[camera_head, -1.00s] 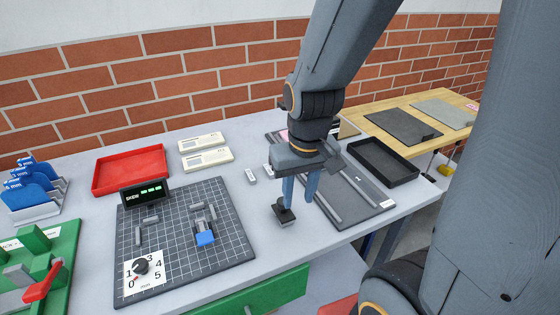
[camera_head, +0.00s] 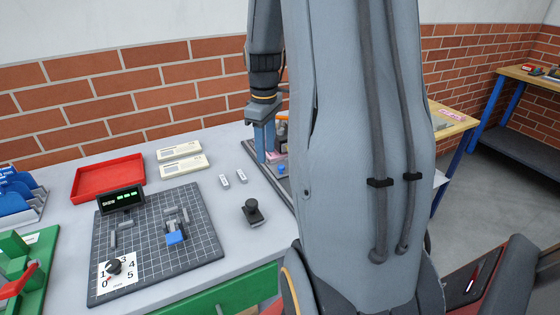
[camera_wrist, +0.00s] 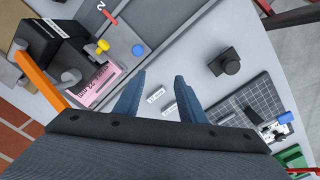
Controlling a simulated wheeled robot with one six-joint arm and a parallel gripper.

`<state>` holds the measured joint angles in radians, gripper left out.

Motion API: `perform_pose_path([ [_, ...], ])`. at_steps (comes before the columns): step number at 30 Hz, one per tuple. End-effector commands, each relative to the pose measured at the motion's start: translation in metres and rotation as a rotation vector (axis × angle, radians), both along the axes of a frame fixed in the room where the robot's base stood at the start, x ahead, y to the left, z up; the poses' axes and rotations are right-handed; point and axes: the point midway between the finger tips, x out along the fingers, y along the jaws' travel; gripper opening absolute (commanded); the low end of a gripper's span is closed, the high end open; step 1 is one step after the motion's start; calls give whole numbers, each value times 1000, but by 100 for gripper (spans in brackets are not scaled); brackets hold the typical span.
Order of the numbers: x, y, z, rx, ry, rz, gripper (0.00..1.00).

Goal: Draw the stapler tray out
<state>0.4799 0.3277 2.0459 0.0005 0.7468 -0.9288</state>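A black stapler-like unit (camera_wrist: 55,45) with an orange lever (camera_wrist: 40,80) and a pink label (camera_wrist: 100,87) stands at the left in the wrist view, beside a grey plate (camera_wrist: 115,40) with a yellow knob and a blue button. My gripper (camera_head: 266,152) hangs over the left part of this unit. In the wrist view its two fingers (camera_wrist: 159,76) are apart and empty. I cannot tell which part is the tray.
A black knob (camera_head: 253,212) stands on the grey table to the right of a gridded board (camera_head: 150,255). A red tray (camera_head: 108,178) is at the back left. A wooden table (camera_head: 520,75) stands at the far right.

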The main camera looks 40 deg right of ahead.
Motion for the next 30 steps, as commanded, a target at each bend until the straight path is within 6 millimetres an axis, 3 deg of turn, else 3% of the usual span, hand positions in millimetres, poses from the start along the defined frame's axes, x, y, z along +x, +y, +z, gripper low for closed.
perform_pose_path([
  [1, 0, -21, 1, 2, 6, 20, 37],
  [3, 1, -40, 2, 4, 12, 58, 37],
  [7, 0, -57, 1, 9, 19, 95, 37],
  [21, -1, -58, -60, 10, 22, 101, 37],
  [30, 0, -57, -75, 9, 20, 101, 37],
])
